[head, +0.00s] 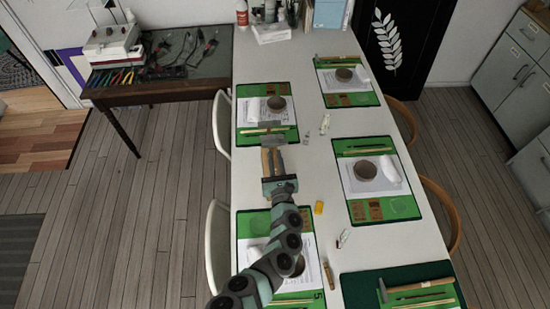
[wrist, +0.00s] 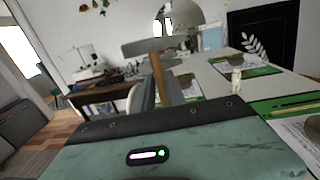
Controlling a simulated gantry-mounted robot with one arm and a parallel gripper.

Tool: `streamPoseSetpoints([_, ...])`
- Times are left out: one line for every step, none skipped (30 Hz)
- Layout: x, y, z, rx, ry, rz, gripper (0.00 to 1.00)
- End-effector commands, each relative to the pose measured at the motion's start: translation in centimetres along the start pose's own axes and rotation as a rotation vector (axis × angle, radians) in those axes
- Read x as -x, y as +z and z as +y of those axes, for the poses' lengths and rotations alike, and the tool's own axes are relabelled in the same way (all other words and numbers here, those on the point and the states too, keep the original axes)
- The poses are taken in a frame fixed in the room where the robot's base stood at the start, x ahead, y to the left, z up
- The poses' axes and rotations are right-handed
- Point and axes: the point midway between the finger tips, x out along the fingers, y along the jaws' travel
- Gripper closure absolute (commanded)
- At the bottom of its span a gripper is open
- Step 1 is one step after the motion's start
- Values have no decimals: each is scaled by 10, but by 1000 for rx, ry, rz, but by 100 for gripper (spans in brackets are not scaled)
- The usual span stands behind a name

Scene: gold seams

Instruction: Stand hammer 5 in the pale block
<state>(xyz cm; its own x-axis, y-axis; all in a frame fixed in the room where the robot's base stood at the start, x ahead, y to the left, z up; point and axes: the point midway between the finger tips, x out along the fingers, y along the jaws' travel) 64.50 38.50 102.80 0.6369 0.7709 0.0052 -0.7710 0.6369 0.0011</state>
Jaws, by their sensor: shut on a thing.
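My gripper (head: 272,152) is over the left side of the long white table, its fingers shut on a hammer (wrist: 150,46). In the wrist view the grey hammer head is across the top, with its wooden handle (wrist: 158,72) running down between the fingers. In the head view the hammer head (head: 273,141) shows just beyond the fingertips, near the front edge of a green mat. No number on the hammer is readable. I cannot tell for certain which thing is the pale block. A mat marked 5 (head: 318,296) is partly hidden under my arm.
Several green mats with papers and round brown pieces line the table (head: 318,160). Small items, including a yellow piece (head: 319,207), lie along its middle. Another hammer (head: 384,290) lies on the dark mat at lower right. A white chair (head: 218,245) is at the left edge.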

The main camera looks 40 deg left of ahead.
Motion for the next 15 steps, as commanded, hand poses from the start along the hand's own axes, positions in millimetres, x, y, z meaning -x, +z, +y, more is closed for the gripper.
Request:
streamPoseSetpoints([0,1,0,0,0,-1,100])
streamPoseSetpoints([0,1,0,0,0,-1,100])
streamPoseSetpoints([0,1,0,0,0,-1,100])
streamPoseSetpoints([0,1,0,0,0,-1,100])
streamPoseSetpoints([0,1,0,0,0,-1,83])
streamPoseSetpoints([0,1,0,0,0,-1,80])
streamPoseSetpoints([0,1,0,0,0,-1,77])
streamPoseSetpoints([0,1,0,0,0,-1,75])
streamPoseSetpoints([0,1,0,0,0,-1,71])
streamPoseSetpoints([0,1,0,0,0,-1,69])
streamPoseSetpoints([0,1,0,0,0,-1,66])
streamPoseSetpoints([0,1,0,0,0,-1,63])
streamPoseSetpoints([0,1,0,0,0,-1,61])
streamPoseSetpoints([0,1,0,0,0,-1,59])
streamPoseSetpoints([0,1,0,0,0,-1,59])
